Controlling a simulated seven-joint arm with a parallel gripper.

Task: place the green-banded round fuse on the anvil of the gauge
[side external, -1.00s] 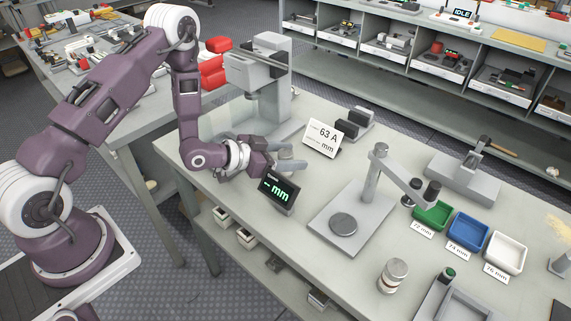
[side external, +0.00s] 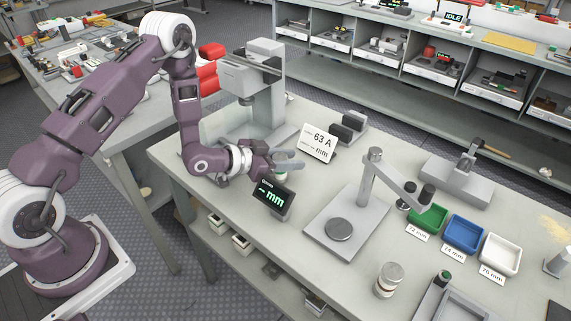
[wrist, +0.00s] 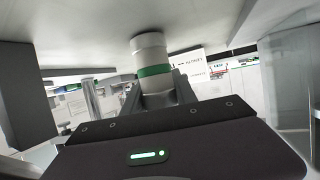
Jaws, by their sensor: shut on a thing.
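The tall grey stand with an overhanging head and downward spindle (side external: 251,80) appears to be the gauge. Its anvil is not clearly visible.
A "63 A" card (side external: 317,143) stands right of my gripper. Further right are a post stand with a round disc (side external: 339,229) and green (side external: 428,218), blue (side external: 464,232) and white (side external: 500,254) trays. Another round fuse (side external: 389,280) stands near the front edge.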

